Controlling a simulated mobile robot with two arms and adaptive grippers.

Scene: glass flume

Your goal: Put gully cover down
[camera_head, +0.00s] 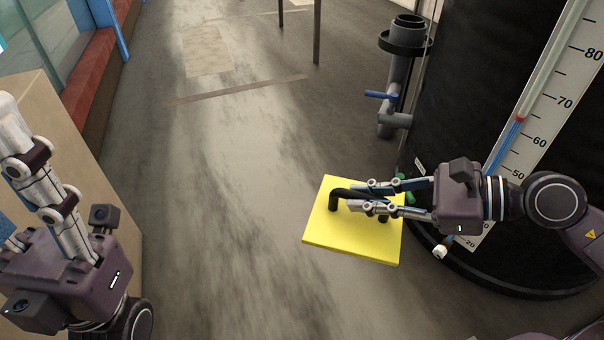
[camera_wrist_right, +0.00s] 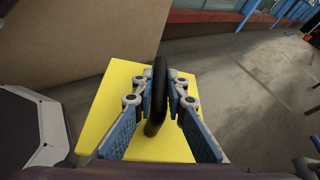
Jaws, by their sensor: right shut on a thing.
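The gully cover is a flat yellow square plate (camera_head: 335,243) with a black bar handle on top, right of centre in the head view. It also shows in the right wrist view (camera_wrist_right: 97,128). My right gripper (camera_head: 352,197) is shut on the black handle (camera_wrist_right: 158,85), with one finger on each side of it. The plate hangs below the fingers over the floor; I cannot tell how high. My left gripper (camera_head: 15,165) is at the left edge, fingers spread apart and empty, next to a tan box; its fingertips are partly cut off.
A large black tank (camera_head: 470,90) with a white level scale (camera_head: 548,110) stands right beside my right gripper. A grey pipe with a blue valve handle (camera_head: 380,95) stands behind the cover. The tan box (camera_head: 70,135) is at left. The middle floor (camera_head: 220,200) is clear.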

